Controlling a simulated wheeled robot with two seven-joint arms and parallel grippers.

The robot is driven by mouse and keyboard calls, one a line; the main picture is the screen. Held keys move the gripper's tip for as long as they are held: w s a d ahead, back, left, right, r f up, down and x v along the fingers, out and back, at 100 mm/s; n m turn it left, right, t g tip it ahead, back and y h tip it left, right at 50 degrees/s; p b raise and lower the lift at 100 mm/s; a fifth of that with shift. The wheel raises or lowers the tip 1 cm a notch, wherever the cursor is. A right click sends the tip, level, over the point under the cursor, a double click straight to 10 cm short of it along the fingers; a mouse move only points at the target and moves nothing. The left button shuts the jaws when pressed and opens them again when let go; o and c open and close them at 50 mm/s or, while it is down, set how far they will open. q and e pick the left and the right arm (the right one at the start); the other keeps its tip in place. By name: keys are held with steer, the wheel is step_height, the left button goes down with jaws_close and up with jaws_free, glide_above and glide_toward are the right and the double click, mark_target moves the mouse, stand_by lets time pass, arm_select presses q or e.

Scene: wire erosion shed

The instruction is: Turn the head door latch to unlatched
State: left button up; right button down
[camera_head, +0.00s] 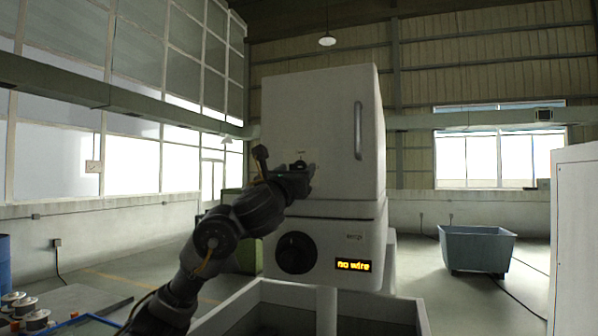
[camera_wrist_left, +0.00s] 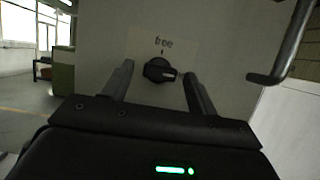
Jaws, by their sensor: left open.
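The head door latch is a small black knob (camera_wrist_left: 160,70) on the pale door (camera_wrist_left: 100,30) in the left wrist view. A label above it reads "free", with a small mark under the word. The knob's light pointer line points to the right, away from that mark. My left gripper (camera_wrist_left: 158,82) is open, with one finger on each side of the knob and gaps showing. In the head view my left gripper (camera_head: 306,170) is at the front of the machine head (camera_head: 325,110), and it mostly hides the knob. My right gripper is not in view.
A vertical door handle (camera_head: 358,131) is right of the latch; its bar (camera_wrist_left: 290,45) also shows in the wrist view. Below are a large black dial (camera_head: 296,253) and a display (camera_head: 353,266) reading "no wire". A blue-grey bin (camera_head: 477,249) stands at right. Spools (camera_head: 36,318) sit lower left.

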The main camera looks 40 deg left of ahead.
arm_select(q)
steer(key=c, duration=1)
steer(key=n+g+y+b, duration=0.1)
steer(key=n+b, duration=0.1)
steer(key=n, duration=0.2)
steer(key=n+g+y+b, duration=0.1)
steer(key=n+y+b, duration=0.1)
steer(key=n+b, duration=0.1)
steer(key=n+g+y+b, duration=0.2)
steer(key=n, duration=0.4)
steer(key=shift+d+r+b, duration=0.15)
steer(key=shift+d+b, duration=0.2)
steer(key=shift+b, duration=0.05)
steer(key=n, duration=0.1)
steer(key=n+g, duration=0.1)
steer(key=n, duration=0.1)
steer(key=shift+d+r+g+y+b, duration=0.1)
steer(key=shift+r+g+y+b, duration=0.05)
steer(key=shift+g+y+b, duration=0.2)
steer(key=n+g, duration=0.1)
steer(key=n, duration=0.3)
steer(key=shift+r, duration=0.15)
steer(key=shift+w+r+n+g+h+b, duration=0.1)
steer(key=shift+n+g+h+b, duration=0.4)
steer(key=shift+n, duration=0.8)
